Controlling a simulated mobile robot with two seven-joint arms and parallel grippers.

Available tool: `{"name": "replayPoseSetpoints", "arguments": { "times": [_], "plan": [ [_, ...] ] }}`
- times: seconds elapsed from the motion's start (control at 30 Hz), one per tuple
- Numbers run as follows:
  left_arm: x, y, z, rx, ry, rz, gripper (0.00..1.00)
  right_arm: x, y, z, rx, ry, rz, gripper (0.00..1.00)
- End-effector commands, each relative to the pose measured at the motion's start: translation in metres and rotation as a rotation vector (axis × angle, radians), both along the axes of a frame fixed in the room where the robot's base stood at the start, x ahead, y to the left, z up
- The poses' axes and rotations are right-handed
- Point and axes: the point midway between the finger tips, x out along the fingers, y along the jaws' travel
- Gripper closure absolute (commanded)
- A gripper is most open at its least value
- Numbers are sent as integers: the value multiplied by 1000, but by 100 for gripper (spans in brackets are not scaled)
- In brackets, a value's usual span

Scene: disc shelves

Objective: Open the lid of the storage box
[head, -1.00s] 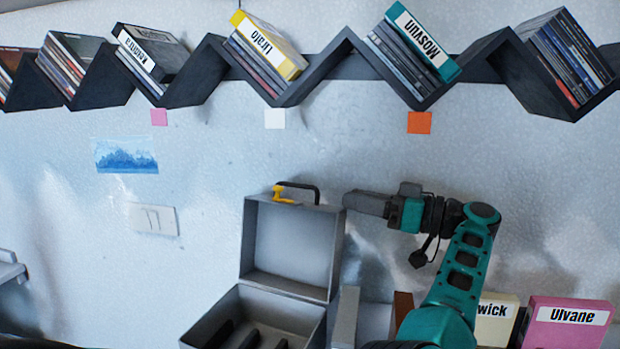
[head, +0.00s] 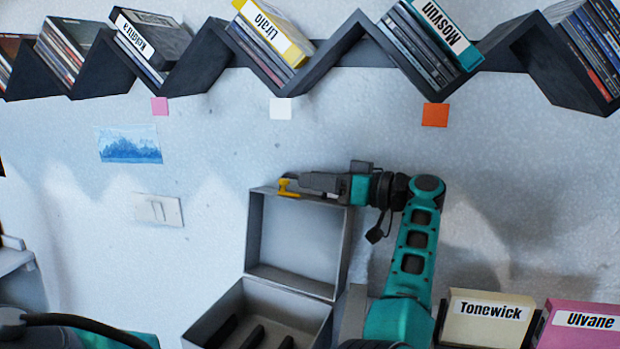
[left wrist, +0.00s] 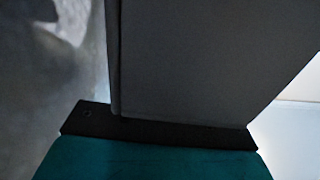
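The grey storage box (head: 222,322) stands open at the lower middle of the head view, with dark dividers inside. Its lid (head: 297,238) stands upright at the back, hollow side toward me. A yellow latch (head: 287,188) shows at the lid's top edge. In the left wrist view a grey panel (left wrist: 190,60) fills the middle; the fingers are hidden.
Cream Tonewick (head: 488,320) and pink Ulvane (head: 580,325) cases stand right of my arm. A zigzag shelf (head: 340,58) holding discs runs above. Part of my own body shows at bottom left.

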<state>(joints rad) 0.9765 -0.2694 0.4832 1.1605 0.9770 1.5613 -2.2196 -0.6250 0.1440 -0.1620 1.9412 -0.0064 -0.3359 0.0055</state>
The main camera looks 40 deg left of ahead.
Motion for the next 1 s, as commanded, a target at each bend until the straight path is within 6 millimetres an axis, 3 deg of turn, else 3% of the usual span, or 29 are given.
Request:
{"name": "replayPoseSetpoints", "arguments": {
  "times": [0.2, 0.47, 0.87, 1.0],
  "plan": [
    [-5, 16, 0, 0, 1, 0, 64, 0, 0, 0, 0, 1, 0, 57],
    [-6, 17, 0, 0, 1, 0, 64, 0, 0, 0, 0, 1, 0, 57],
    [-6, 16, 0, -1, 1, -1, 100, -1, 0, 0, 0, 2, 1, 57],
    [-6, 16, 0, -1, 1, -1, 100, -1, 0, 0, 0, 2, 1, 57]
  ]
}}
